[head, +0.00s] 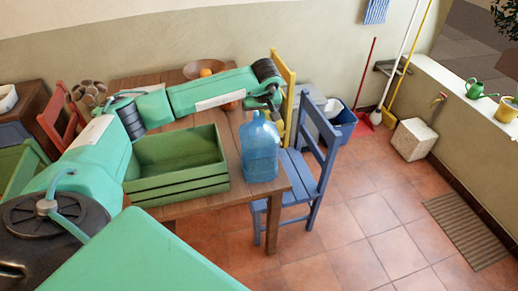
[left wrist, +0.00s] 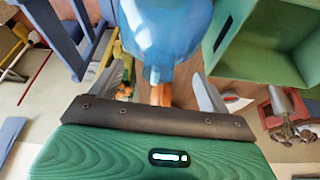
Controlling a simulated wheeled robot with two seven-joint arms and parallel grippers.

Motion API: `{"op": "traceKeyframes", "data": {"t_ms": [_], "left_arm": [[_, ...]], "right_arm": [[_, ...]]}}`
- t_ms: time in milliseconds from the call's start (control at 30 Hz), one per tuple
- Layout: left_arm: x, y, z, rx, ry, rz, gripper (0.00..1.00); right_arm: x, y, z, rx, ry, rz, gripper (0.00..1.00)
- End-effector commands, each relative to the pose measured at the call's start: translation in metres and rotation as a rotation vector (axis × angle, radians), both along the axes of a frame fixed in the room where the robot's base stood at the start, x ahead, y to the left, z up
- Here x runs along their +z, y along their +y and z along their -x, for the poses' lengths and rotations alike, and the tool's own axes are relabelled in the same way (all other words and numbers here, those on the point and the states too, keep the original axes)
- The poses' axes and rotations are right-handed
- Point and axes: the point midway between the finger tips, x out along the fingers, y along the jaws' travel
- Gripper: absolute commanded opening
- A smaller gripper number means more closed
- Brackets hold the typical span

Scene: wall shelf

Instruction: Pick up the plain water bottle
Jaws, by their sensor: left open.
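The plain water bottle (head: 260,152) is large, blue and see-through. It stands upright at the table's right end, beside the green crate (head: 180,190). My left gripper (head: 268,100) is at the bottle's neck height, just behind or above its top. In the left wrist view the bottle (left wrist: 168,25) fills the top middle, with its neck pointing in between the two spread fingers of the left gripper (left wrist: 160,88). The fingers are open and stand apart from the neck on both sides. My right gripper is not in view.
The wooden table (head: 180,207) carries the empty-looking crate and a bowl (head: 205,68) with orange fruit at the back. A blue chair (head: 305,180) stands close to the bottle's right, a yellow chair (head: 289,75) behind. The tiled floor at right is mostly free.

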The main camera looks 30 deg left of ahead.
Motion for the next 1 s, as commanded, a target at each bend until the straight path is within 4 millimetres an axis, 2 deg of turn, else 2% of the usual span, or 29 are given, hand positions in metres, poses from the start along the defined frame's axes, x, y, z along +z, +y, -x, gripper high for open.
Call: {"op": "traceKeyframes", "data": {"t_ms": [233,400,667,1000], "left_arm": [[-0.022,0.009,-0.01,0.002,0.004,0.002,0.8],[-0.041,0.014,-0.015,0.001,0.003,0.001,0.8],[-0.045,0.014,-0.016,0.0,0.001,0.001,0.8],[-0.044,0.014,-0.016,0.001,0.001,0.002,0.15]], "right_arm": [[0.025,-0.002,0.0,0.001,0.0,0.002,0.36],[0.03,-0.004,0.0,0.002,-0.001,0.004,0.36],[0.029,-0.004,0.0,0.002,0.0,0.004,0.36],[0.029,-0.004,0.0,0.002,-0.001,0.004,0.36]]}}
